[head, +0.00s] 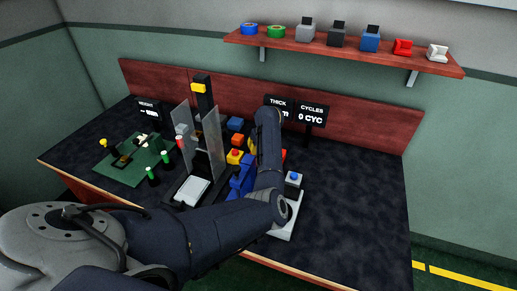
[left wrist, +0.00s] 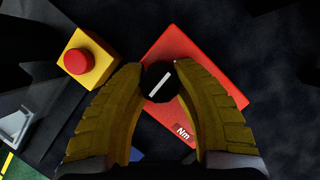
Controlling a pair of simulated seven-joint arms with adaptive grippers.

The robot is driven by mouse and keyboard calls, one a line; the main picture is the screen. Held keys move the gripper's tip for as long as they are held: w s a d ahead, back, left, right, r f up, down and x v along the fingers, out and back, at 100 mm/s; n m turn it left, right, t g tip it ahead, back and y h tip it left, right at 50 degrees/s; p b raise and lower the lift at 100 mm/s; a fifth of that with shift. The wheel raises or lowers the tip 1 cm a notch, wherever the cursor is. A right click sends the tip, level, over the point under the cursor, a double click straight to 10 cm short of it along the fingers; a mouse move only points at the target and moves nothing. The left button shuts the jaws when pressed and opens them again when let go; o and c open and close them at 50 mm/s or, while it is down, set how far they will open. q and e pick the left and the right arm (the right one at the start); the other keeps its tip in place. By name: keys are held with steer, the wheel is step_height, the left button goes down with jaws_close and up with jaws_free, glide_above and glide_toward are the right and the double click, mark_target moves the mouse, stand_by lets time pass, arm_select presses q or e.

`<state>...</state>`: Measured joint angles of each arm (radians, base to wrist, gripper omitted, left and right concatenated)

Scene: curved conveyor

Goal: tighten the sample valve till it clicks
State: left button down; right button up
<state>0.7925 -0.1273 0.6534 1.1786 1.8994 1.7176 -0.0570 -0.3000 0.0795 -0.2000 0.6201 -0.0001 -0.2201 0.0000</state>
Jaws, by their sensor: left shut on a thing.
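The valve knob (left wrist: 158,84), black and round with a white line slanting up to the right, sits over a red plate (left wrist: 215,80) marked "Nm" in the left wrist view. My left gripper (left wrist: 160,73) has its two yellow ribbed fingers shut on the knob, one on each side. In the head view my left arm hides the knob and most of the gripper; a sliver of red, probably the plate (head: 284,155), shows beside the arm. My right gripper is in neither view.
A yellow box with a red button (left wrist: 77,61) stands left of the plate. A clear-sided press (head: 203,130) is left of my arm. The right side of the table (head: 355,190) is clear.

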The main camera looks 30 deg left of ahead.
arm_select(q)
steer(key=shift+a+r, duration=0.15)
steer(key=c, duration=1.3)
jaws_free()
steer(key=shift+c, duration=0.2)
steer(key=o, duration=0.4)
steer(key=shift+o, duration=0.2)
steer(key=v, duration=1.2)
